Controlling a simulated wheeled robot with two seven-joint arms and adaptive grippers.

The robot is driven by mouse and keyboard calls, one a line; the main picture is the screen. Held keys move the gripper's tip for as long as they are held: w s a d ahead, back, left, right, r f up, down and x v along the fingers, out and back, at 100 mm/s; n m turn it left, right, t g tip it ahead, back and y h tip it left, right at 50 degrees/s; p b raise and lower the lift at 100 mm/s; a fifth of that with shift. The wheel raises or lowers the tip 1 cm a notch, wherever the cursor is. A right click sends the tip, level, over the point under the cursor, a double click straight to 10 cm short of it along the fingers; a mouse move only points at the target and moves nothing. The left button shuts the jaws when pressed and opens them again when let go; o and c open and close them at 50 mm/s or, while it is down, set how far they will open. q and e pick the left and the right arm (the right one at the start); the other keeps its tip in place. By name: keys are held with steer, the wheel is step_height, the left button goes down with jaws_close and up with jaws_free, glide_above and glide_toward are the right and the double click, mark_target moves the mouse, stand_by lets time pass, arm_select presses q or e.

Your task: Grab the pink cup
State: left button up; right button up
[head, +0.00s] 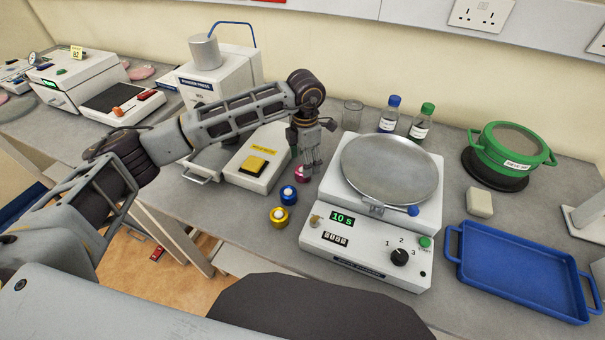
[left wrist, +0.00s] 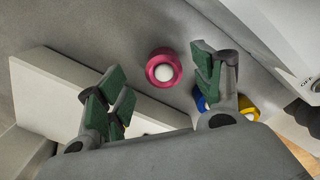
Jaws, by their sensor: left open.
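The pink cup (left wrist: 164,68) stands upright on the grey bench, with a round white top showing inside its rim. In the head view the pink cup (head: 302,174) is partly hidden behind my left gripper (head: 311,160). My left gripper (left wrist: 160,90) is open and empty, pointing down above the cup. In the left wrist view the cup lies between the lines of the two green-padded fingers, a little beyond their tips and closer to the right finger. I cannot tell the exact height between them. My right gripper is in neither view.
A blue cup (head: 288,195) and a yellow cup (head: 279,217) stand just in front of the pink one. A white device with a round metal pan (head: 390,168) is close on the right. A white box with a yellow button (head: 256,164) is close on the left.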

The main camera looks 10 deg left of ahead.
arm_select(q)
steer(key=f, duration=0.3)
steer(key=shift+s+a+f+p, duration=0.2)
steer(key=shift+s+a+p, duration=0.1)
steer(key=shift+s+p, duration=0.1)
steer(key=shift+f, duration=0.55)
steer(key=shift+c, duration=0.3)
steer(key=c, duration=1.1)
steer(key=shift+r+b, duration=0.6)
steer(key=shift+r, duration=4.4)
